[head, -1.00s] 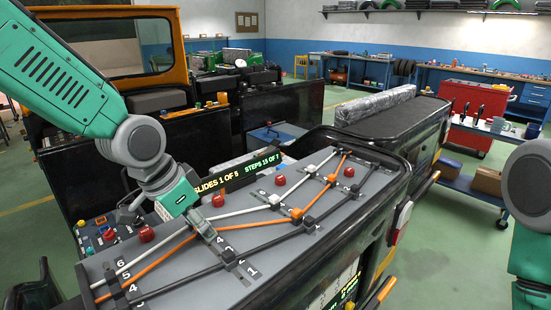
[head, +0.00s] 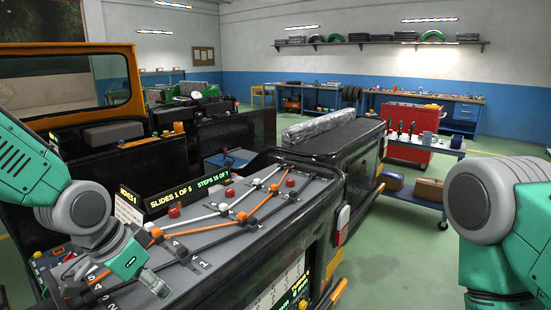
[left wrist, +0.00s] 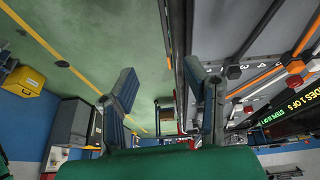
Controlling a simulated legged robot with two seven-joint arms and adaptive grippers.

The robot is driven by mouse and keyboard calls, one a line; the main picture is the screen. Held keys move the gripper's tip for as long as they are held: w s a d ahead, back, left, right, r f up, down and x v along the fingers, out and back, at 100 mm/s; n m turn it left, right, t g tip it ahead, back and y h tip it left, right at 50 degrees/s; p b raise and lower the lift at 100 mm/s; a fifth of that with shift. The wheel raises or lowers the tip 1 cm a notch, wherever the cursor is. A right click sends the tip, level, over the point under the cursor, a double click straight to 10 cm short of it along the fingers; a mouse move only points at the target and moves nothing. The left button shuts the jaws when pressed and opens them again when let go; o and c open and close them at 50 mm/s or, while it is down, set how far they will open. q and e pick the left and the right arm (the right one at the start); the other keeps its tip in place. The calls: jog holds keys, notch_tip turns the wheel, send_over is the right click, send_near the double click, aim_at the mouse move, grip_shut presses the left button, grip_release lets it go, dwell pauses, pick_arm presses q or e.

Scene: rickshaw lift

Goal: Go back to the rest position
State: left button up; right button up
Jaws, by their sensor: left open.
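My left gripper (head: 156,284) is open and empty, above the near left part of the grey panel (head: 205,265). In the left wrist view its two fingers (left wrist: 165,90) stand wide apart with nothing between them. The panel carries a white rod (head: 205,216), an orange rod (head: 205,232) and black rods with clamps, red knobs (head: 230,192) and painted numbers. A display (head: 175,195) reads "SLIDES 1 OF 5". My right arm shows at the right edge of the head view; its gripper is out of view.
The panel sits on a black vehicle body (head: 260,250) with an orange-framed windscreen (head: 133,75) behind. A red tool cabinet (head: 410,118) and a cart (head: 420,150) stand at the back right. Green floor (head: 400,260) is open at the right.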

pick_arm(q)
jog(key=s+a+f+n+g, duration=0.1)
jog(key=s+f+n, duration=0.1)
jog(key=s+f, duration=0.6)
jog(key=s+f+n+g, duration=0.15)
jog(key=s+f, duration=0.25)
jog(key=f, duration=0.7)
jog(key=s+a+f+n+y, duration=0.1)
jog(key=s+a+f+n, duration=0.1)
jog(key=s+a+f, duration=0.45)
jog(key=s+a+f+n+y, duration=0.1)
jog(key=s+f+n+y, duration=0.15)
jog(key=s, duration=0.75)
jog(key=w+d+f+b, duration=0.1)
jog(key=f+b, duration=0.5)
jog(key=w+d+f+m+b, duration=0.1)
jog(key=w+f+b, duration=0.1)
jog(key=f+b, duration=0.4)
jog(key=shift+w+d+f+m+b, duration=0.2)
jog(key=shift+d+f+m+b, duration=0.1)
jog(key=shift+b, duration=0.4)
pick_arm(e)
notch_tip(320, 180, down, 14)
jog(key=shift+w+d+r, duration=0.15)
jog(key=shift+w+r, duration=0.05)
jog(key=shift+w, duration=0.1)
pick_arm(q)
jog(key=shift+a+h, duration=0.2)
jog(key=shift+h, duration=0.05)
